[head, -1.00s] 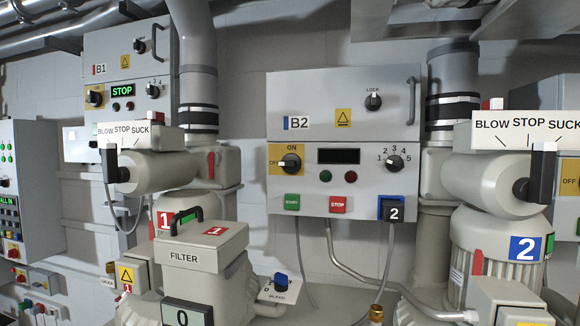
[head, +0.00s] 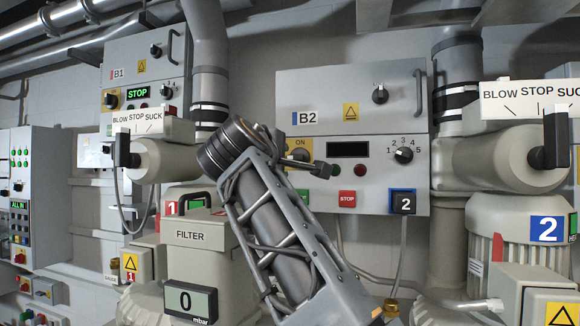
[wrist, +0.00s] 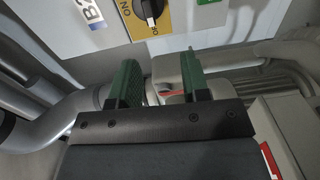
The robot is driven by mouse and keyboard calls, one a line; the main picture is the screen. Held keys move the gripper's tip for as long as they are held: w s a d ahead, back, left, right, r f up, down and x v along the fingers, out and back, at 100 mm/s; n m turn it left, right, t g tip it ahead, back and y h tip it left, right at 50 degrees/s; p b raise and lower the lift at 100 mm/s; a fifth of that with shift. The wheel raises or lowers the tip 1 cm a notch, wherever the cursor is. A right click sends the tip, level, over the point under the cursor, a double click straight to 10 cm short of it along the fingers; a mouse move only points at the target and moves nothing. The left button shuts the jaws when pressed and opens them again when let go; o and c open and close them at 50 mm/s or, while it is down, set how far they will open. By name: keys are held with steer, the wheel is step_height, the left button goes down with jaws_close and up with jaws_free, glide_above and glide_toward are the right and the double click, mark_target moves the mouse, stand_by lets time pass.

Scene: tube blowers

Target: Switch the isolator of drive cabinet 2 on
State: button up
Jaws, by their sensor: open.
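Drive cabinet 2 (head: 345,90) is the grey box marked B2 on the wall. Its isolator is a dark rotary knob on a yellow plate (head: 300,145), mostly hidden behind my gripper in the head view. The wrist view shows the knob (wrist: 150,8) at the top edge, its white mark toward the OFF lettering. My gripper (head: 318,167) is in front of the cabinet's lower left part. In the wrist view my gripper (wrist: 160,75) is open and empty, its two green fingers apart, with the knob beyond them and not between them.
The lock knob (head: 380,94) is above. Blower 2 (head: 500,160) stands at right, the filter housing (head: 195,245) at lower left.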

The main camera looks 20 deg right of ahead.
mark_target(296, 157)
steer(key=p+x, duration=0.1)
steer(key=x, duration=0.2)
steer(key=r+p+x, duration=0.1)
steer(key=x, duration=0.3)
steer(key=p+x, duration=0.2)
steer(key=x, duration=0.2)
steer(key=shift+w+d+r, duration=0.1)
steer(key=shift+d+r, duration=0.05)
steer(key=shift+r, duration=0.25)
steer(key=shift+p+x, duration=0.35)
steer(key=shift+x, duration=0.7)
jaws_close()
